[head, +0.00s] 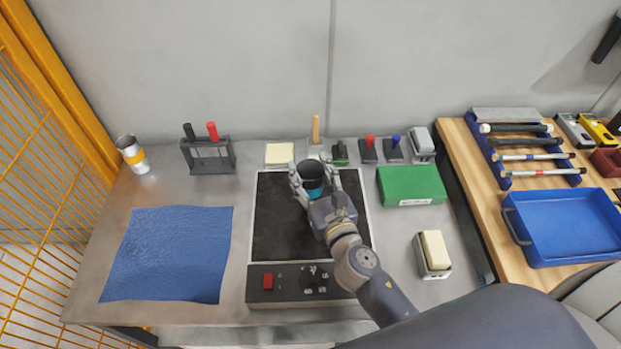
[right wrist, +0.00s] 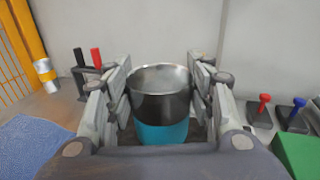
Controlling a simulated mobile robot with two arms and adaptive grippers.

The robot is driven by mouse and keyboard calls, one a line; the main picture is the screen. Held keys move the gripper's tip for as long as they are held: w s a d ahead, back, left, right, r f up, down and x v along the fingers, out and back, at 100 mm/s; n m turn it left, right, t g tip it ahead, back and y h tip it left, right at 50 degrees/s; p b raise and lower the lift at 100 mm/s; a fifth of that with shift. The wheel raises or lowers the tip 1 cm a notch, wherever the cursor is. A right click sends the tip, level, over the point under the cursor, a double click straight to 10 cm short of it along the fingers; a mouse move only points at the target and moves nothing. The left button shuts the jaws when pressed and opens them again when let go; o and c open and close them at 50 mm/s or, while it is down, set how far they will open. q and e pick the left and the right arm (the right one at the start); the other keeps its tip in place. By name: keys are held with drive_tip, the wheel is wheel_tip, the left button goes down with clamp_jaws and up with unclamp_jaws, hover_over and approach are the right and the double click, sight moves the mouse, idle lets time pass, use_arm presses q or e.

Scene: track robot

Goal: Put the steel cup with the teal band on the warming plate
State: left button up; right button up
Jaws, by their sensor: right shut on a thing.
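The steel cup with the teal band (head: 313,174) is upright between the fingers of my right gripper (head: 316,182), which is shut on it. My left gripper is not in view.
A steel cup with an orange band (head: 132,155) stands at the far left. A blue mat (head: 170,255) lies left of the plate. A black rack (head: 208,156), stamps (head: 368,151), a green box (head: 411,186) and a cream-topped block (head: 433,254) surround it. A blue tray (head: 565,228) sits right.

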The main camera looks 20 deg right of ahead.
sight(315, 193)
wheel_tip(315, 193, down, 4)
drive_tip(key=shift+r+b, duration=0.2)
drive_tip(key=shift+b, duration=0.85)
drive_tip(key=shift+r, duration=0.1)
drive_tip(key=o, duration=0.6)
drive_tip(key=shift+s+f, duration=0.1)
drive_tip(key=shift+f, duration=0.1)
drive_tip(key=o, duration=0.4)
